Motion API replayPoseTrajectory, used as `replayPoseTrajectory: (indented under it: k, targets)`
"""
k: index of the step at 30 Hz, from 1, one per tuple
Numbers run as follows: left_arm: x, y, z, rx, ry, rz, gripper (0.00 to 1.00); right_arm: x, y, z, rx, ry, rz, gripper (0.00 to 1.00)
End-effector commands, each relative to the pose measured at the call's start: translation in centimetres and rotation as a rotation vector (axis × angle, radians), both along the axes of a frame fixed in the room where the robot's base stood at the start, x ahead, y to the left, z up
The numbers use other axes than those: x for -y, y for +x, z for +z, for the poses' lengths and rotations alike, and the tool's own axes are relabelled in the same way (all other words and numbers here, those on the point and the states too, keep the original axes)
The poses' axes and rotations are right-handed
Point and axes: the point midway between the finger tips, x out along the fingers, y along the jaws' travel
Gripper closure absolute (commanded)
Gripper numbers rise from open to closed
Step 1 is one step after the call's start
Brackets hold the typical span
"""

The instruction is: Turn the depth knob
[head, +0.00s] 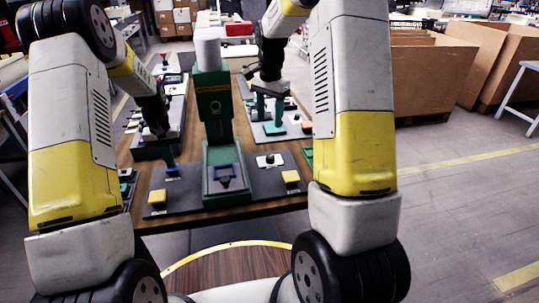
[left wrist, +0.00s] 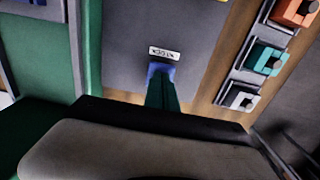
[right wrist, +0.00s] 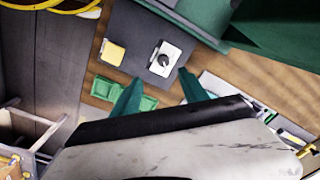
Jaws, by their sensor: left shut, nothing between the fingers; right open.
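A black knob on a white plate, likely the depth knob, shows in the head view (head: 269,160) on the dark panel right of the green machine. It also shows in the right wrist view (right wrist: 163,58). My right gripper (head: 269,118) is open and empty, apart from the knob; its two green fingers show spread in the right wrist view (right wrist: 160,92). My left gripper (head: 170,160) is shut and empty over the left panel. In the left wrist view its closed fingers (left wrist: 161,92) overlap a blue part (left wrist: 160,70) below a small label; contact cannot be told.
The green machine (head: 213,105) stands between my grippers. A green part (right wrist: 142,101) lies near my right fingers. Coloured parts (left wrist: 266,58) line the left side.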

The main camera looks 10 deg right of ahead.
Motion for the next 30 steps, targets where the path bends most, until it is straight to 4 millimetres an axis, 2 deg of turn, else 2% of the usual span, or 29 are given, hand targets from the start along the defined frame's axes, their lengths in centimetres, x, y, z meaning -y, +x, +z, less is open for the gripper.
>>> replayPoseTrajectory:
  k: [1,3,9,14,24,30]
  targets:
    - [0.0,-0.1,-0.1,-0.003,0.0,0.0,1.0,0.0,0.8,-1.4,-0.022,-0.01,-0.026,0.48]
    - [0.0,-0.1,-0.1,-0.003,0.0,0.0,1.0,0.1,1.6,-2.8,-0.041,-0.021,-0.061,0.48]
    - [0.0,-0.1,-0.1,-0.003,0.0,0.0,1.0,0.2,2.7,-5.1,-0.069,-0.039,-0.116,0.48]
    - [0.0,-0.1,-0.1,-0.003,0.0,0.0,1.0,0.3,2.7,-6.8,-0.074,-0.042,-0.124,0.48]
    - [0.0,-0.1,-0.1,-0.003,0.0,0.0,1.0,0.4,2.3,-13.4,-0.074,-0.041,-0.121,0.48]
    - [0.0,-0.1,-0.1,-0.003,0.0,0.0,1.0,0.5,2.3,-16.1,-0.071,-0.041,-0.121,0.48]
